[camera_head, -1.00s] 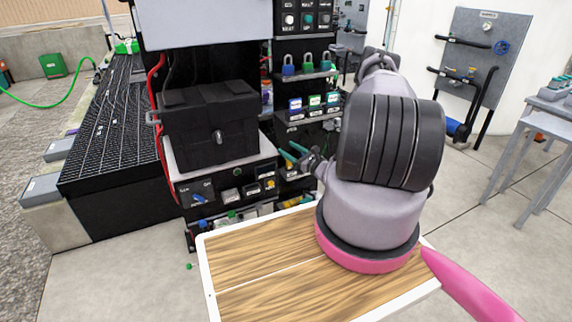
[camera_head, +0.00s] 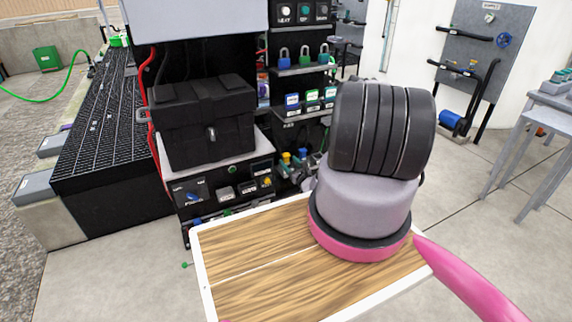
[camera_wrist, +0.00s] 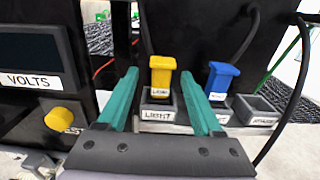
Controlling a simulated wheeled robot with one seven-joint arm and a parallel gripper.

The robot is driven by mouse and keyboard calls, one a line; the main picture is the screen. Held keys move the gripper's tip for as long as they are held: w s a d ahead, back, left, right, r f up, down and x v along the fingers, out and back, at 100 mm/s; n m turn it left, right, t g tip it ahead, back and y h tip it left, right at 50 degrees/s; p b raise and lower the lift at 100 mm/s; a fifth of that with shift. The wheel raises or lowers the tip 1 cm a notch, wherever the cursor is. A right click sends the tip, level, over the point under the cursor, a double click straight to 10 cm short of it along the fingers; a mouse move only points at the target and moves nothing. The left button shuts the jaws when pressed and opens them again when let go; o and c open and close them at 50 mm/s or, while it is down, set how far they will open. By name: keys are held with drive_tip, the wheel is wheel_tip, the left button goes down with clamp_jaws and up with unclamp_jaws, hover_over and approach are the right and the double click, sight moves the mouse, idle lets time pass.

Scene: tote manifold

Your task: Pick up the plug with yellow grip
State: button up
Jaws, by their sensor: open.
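The plug with yellow grip (camera_wrist: 162,72) stands upright in a grey socket labelled LIGHT in the wrist view, with a dark cable rising behind it. My gripper (camera_wrist: 168,82) is open, its two teal fingers apart, the left one to the left of the yellow plug and the right one between it and the blue plug. Nothing is seen between the fingers but the yellow plug and its socket; whether they touch it I cannot tell. The yellow plug also shows small in the head view (camera_head: 286,158), beside my arm.
A blue plug (camera_wrist: 221,78) stands in the socket to the right, and an empty grey socket (camera_wrist: 256,110) lies further right. A black meter panel marked VOLTS (camera_wrist: 30,80) with a yellow knob (camera_wrist: 60,117) is close on the left. Dark cables hang behind the plugs.

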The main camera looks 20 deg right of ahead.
sight(287, 158)
drive_tip(key=w, duration=0.4)
drive_tip(key=shift+d+r, duration=0.1)
drive_tip(key=shift+r, duration=0.1)
clamp_jaws()
wheel_tip(287, 158, up, 10)
idle(0.6)
